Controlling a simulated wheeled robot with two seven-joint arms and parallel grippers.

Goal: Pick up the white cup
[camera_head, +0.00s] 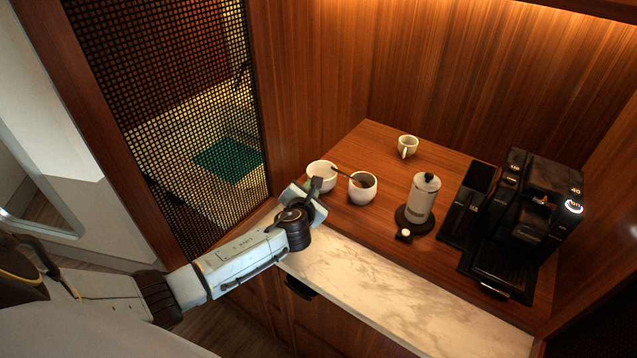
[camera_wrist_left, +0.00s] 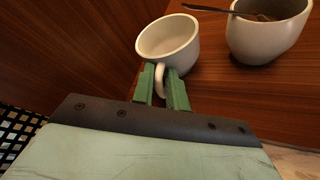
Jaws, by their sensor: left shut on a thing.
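A white cup (camera_head: 320,171) stands on the wooden counter at its left end, partly hidden behind my left gripper in the head view. In the left wrist view the white cup (camera_wrist_left: 168,42) is upright and empty, with its handle toward me. My left gripper (camera_wrist_left: 168,88) has its green fingers on both sides of the handle and is shut on it. In the head view the left gripper (camera_head: 314,191) reaches the cup from the front left. My right gripper is in neither view.
A white bowl (camera_head: 362,190) with a spoon stands close to the cup's right; the bowl also shows in the wrist view (camera_wrist_left: 262,38). Another cup (camera_head: 408,146) stands at the back. A white pot (camera_head: 423,198) and a black coffee machine (camera_head: 532,215) are farther right. A marble strip (camera_head: 400,300) edges the front.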

